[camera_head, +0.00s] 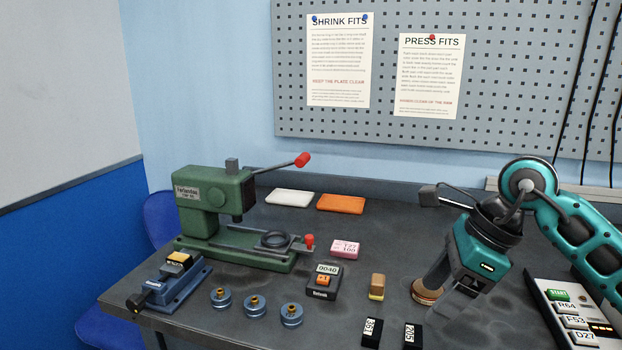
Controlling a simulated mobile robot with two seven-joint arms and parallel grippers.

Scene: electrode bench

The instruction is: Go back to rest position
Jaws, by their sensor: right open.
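My right gripper (440,298) hangs at the right of the bench, pointing down, with its teal wrist above it. Its jaws are open. A round brown piece (427,291) shows by its fingers, partly hidden by them; I cannot tell whether they touch it. My left gripper is not in view.
A green press (205,212) with red-tipped handles stands at the left, a blue vise (172,285) before it. Several blue round parts (255,306), a black indicator (322,283), a brown-yellow block (377,287) and black tags (372,331) lie along the front. A button panel (560,296) is at the right.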

